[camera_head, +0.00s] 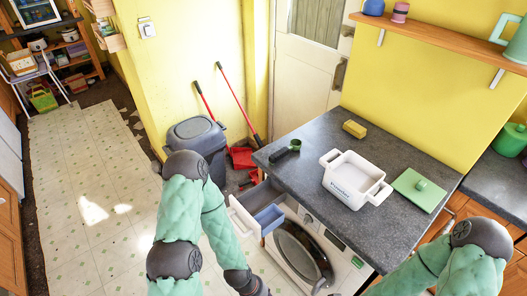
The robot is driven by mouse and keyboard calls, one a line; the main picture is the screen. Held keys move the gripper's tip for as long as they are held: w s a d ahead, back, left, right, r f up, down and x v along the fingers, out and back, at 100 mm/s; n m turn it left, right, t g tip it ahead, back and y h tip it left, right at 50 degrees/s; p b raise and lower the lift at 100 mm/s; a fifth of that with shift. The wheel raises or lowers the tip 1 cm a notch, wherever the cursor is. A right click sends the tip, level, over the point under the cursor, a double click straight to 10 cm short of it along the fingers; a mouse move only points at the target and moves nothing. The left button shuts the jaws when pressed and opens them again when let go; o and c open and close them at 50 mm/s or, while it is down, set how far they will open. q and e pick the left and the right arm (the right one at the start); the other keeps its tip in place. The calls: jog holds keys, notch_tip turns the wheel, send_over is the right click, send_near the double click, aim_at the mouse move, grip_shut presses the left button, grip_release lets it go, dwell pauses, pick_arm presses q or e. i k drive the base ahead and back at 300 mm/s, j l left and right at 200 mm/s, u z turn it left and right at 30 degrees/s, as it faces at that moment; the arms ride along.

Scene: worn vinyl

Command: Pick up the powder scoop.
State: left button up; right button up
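The powder scoop (285,151) lies on the dark grey counter (320,135) near its left edge. It has a green cup and a dark handle that points to the lower left. A white powder box (352,182) with two handles and a "Powder" label stands open to its right. A green lid (418,190) with a knob lies right of the box. My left arm bends down to the bottom edge, where a dark wrist part shows; its fingers are out of view. My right arm leaves the picture at the bottom right, and its gripper is hidden. Nothing touches the scoop.
A yellow sponge (354,129) lies behind the box. Under the counter is a washing machine (305,250) with its detergent drawer (258,215) pulled out. A grey bin (197,138) and red-handled tools (238,104) stand left of the counter. A wooden shelf (450,38) hangs above.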

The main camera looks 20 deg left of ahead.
aim_at(295, 144)
jog(key=j+u, duration=0.1)
jog(key=u, duration=0.3)
jog(key=j+u, duration=0.1)
jog(key=u, duration=0.25)
jog(key=i+u, duration=0.1)
jog(key=u, duration=0.3)
jog(key=j+u, duration=0.1)
jog(key=u, duration=0.25)
jog(key=i+j+u, duration=0.1)
jog(key=i+u, duration=0.35)
jog(key=i, duration=0.2)
jog(key=i+j+z, duration=0.15)
jog(key=i+z, duration=0.2)
jog(key=i, duration=0.45)
